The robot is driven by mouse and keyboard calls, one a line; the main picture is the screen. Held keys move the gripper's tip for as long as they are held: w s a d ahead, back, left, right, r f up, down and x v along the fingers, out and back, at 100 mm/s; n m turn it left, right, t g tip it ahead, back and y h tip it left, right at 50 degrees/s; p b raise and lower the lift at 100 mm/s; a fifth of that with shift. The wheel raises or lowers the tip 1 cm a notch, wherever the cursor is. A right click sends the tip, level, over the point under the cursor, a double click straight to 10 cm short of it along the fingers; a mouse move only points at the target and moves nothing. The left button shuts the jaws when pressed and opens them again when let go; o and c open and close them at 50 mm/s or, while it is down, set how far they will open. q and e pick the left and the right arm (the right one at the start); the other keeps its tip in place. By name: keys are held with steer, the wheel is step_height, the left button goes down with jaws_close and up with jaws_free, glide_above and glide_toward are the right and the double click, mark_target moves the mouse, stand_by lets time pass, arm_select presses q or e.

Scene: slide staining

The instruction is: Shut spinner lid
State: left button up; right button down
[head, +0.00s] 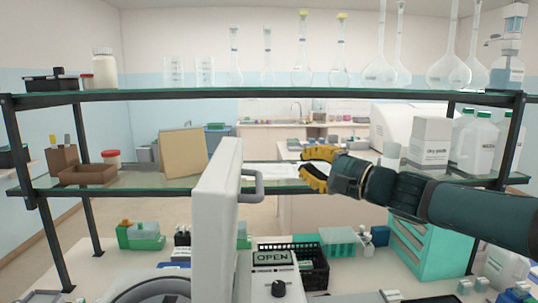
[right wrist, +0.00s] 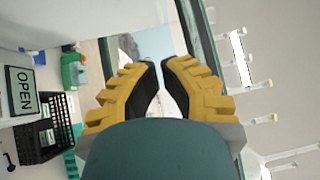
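The spinner's white lid (head: 215,215) stands upright, raised above the spinner body (head: 258,290). A grey handle (head: 258,186) sticks out from the lid's right side. The round bowl (head: 155,292) shows partly at the bottom left of the lid. The spinner's display (head: 272,258) reads OPEN, and it also shows in the right wrist view (right wrist: 22,91). My right gripper (head: 302,169), with yellow fingers, points left, a little right of the handle and apart from it. In the right wrist view its fingertips (right wrist: 160,64) have a narrow gap with nothing held between them. My left gripper is out of view.
A glass shelf (head: 280,93) with flasks and bottles runs above. A lower shelf (head: 150,181) holds a brown tray, a white box and jugs. A black basket (head: 312,274) and a teal rack (head: 338,241) stand right of the lid. A teal drawer unit (head: 430,250) is farther right.

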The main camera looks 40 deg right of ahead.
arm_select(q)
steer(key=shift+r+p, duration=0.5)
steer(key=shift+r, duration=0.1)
arm_select(e)
steer(key=w+a, duration=0.5)
steer(key=w, duration=0.6)
steer(key=shift+a+r, duration=0.25)
steer(key=shift+r, duration=0.2)
steer(key=shift+a, duration=0.1)
